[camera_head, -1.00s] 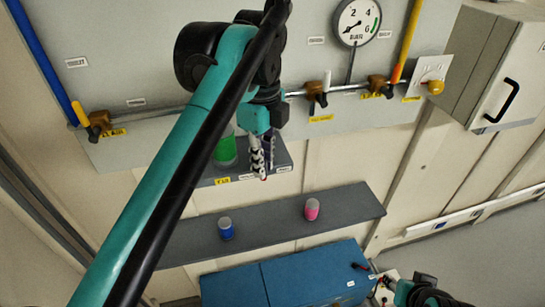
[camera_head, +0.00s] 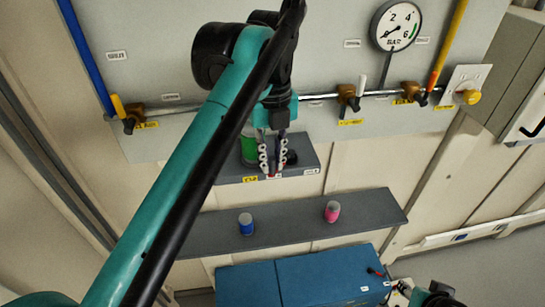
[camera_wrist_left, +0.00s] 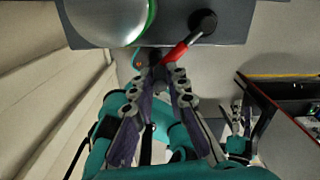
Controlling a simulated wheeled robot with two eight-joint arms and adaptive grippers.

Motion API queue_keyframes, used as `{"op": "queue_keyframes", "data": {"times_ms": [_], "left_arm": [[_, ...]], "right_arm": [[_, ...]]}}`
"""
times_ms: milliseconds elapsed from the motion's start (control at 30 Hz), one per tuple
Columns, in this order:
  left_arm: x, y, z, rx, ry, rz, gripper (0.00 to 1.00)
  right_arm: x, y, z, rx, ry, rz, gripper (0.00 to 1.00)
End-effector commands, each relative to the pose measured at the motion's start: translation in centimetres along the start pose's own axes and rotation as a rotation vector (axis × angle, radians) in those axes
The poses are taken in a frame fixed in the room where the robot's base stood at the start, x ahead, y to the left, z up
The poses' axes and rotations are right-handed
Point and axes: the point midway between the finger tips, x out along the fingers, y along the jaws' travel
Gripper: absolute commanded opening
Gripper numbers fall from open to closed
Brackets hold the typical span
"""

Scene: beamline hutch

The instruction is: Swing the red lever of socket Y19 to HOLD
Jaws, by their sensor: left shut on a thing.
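The red lever (camera_wrist_left: 175,52) shows in the left wrist view, running from near a round black knob (camera_wrist_left: 203,22) down to my left fingertips. My left gripper (camera_wrist_left: 170,75) is shut on it near its lower end. In the head view my left gripper (camera_head: 272,168) is at the front edge of a small grey shelf (camera_head: 306,150), with a bit of red at its tips. The labels on that edge are too small to read surely. My right gripper (camera_head: 436,298) is partly in view at the lower right; its jaws are unclear.
A green-banded container (camera_head: 248,150) stands on the small shelf beside my left gripper. A lower grey shelf (camera_head: 290,222) holds a blue cup (camera_head: 246,224) and a pink cup (camera_head: 332,211). A pipe with valves and a gauge (camera_head: 396,26) is above. A blue cabinet (camera_head: 300,278) is below.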

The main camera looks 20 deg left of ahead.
Motion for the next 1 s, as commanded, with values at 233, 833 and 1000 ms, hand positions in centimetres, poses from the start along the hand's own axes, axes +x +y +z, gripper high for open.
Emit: {"op": "queue_keyframes", "data": {"times_ms": [233,833,1000], "left_arm": [[-0.1,0.0,0.1,0.007,-0.003,0.0,0.0],[-0.2,0.0,0.1,0.006,-0.001,0.0,0.36],[-2.2,0.0,0.1,0.006,-0.001,0.0,0.36]], "right_arm": [[0.0,0.0,0.0,0.0,0.0,0.0,0.4],[0.0,0.0,0.0,0.0,0.0,0.0,0.4],[0.0,0.0,0.0,0.0,0.0,0.0,0.4]]}}
